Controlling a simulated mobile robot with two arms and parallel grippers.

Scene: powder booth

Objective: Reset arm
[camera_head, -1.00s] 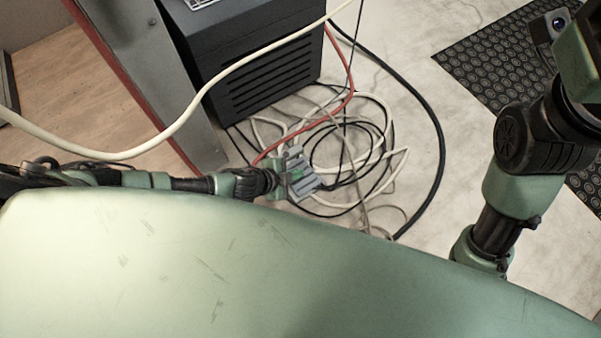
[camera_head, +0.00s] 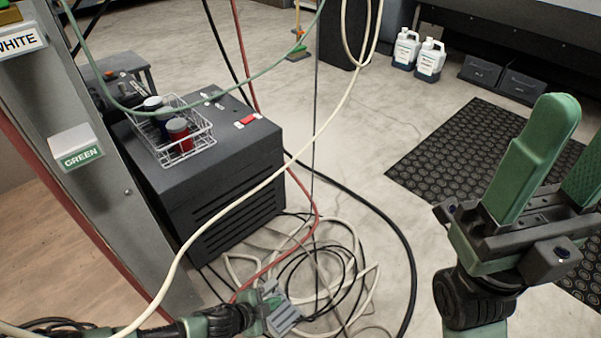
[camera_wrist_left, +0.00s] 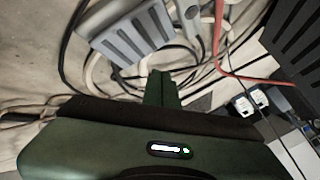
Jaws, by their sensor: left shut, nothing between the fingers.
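My left gripper (camera_head: 279,312) is low in the head view, at the end of the arm coming in from the left. It is shut and empty, over the coiled cables on the floor.
A dark vented cabinet (camera_head: 225,190) carries a wire basket (camera_head: 204,137) with small containers. A grey post (camera_head: 85,130) stands left of it. Hoses hang across the view; cables (camera_head: 372,285) lie coiled on the floor. A black mat (camera_head: 440,150) and white jugs (camera_head: 430,62) are further back.

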